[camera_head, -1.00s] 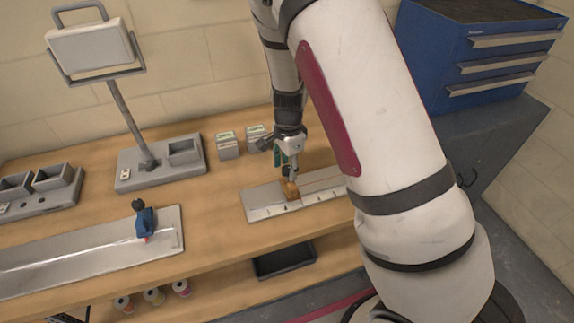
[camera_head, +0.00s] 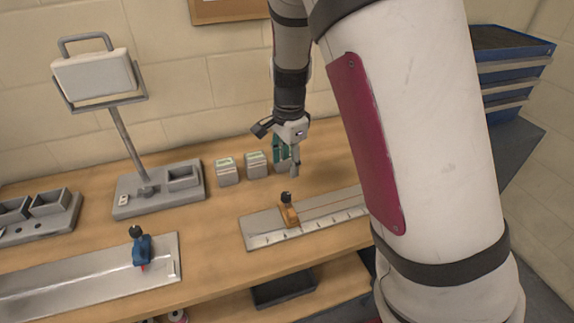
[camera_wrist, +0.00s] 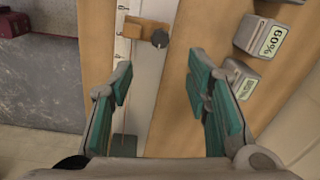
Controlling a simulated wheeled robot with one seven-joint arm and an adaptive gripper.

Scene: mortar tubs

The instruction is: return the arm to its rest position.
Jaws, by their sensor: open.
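My gripper (camera_head: 287,160) hangs from my arm above the bench, behind the orange slider block with a black knob (camera_head: 289,211). In the wrist view my gripper (camera_wrist: 156,85) has its two teal-padded fingers wide apart, with nothing between them. The orange block (camera_wrist: 147,29) sits on the ruled metal plate (camera_head: 330,211), ahead of the fingertips and apart from them. My upper arm hides the right end of the plate in the head view.
Small labelled tubs (camera_head: 228,172) stand behind the plate, close to my gripper. A grey lamp stand (camera_head: 160,190) is at left. A blue slider (camera_head: 141,249) sits on a second plate (camera_head: 80,278). A blue drawer cabinet (camera_head: 512,70) stands at right. A dark bin (camera_head: 283,288) is below.

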